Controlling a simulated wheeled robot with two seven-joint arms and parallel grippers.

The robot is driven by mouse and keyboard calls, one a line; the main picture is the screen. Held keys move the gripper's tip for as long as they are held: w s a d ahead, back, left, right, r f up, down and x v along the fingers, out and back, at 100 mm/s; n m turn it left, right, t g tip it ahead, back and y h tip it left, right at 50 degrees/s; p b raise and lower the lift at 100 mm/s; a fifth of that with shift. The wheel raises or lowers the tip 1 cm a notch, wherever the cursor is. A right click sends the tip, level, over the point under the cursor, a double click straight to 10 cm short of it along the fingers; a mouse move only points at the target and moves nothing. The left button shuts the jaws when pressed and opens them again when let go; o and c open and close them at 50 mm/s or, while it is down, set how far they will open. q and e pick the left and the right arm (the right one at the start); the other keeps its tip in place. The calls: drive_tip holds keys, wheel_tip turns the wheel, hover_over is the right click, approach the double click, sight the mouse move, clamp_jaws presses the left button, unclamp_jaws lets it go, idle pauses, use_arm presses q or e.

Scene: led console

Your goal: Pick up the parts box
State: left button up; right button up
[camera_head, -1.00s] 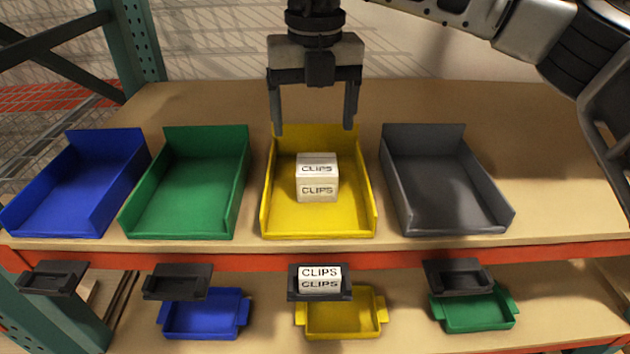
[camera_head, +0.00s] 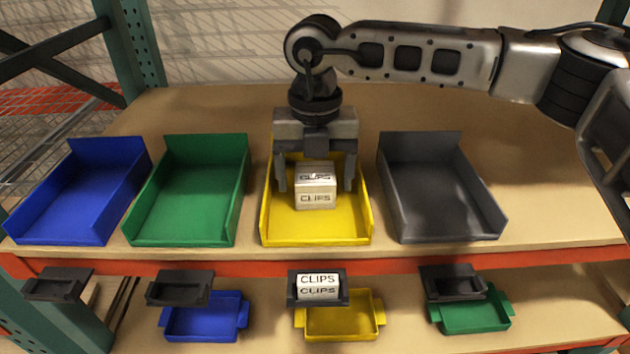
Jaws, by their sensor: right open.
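The parts box is a small white box (camera_head: 315,196) labelled CLIPS, sitting in the yellow bin (camera_head: 318,230) on the upper shelf. My right gripper (camera_head: 315,188) points down into that bin. Its jaws are open, with one finger to the left and one to the right of the box. I see gaps between the fingers and the box sides. I cannot tell exactly how deep the fingertips reach. My left gripper is not in view.
A blue bin (camera_head: 75,208), a green bin (camera_head: 190,205) and a grey bin (camera_head: 440,205) stand empty beside the yellow one. A CLIPS label (camera_head: 318,286) sits in a black holder at the shelf's front. Smaller trays, including a blue tray (camera_head: 205,322), lie below.

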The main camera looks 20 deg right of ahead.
drive_tip(key=c, duration=1.1)
drive_tip(key=shift+r, duration=0.15)
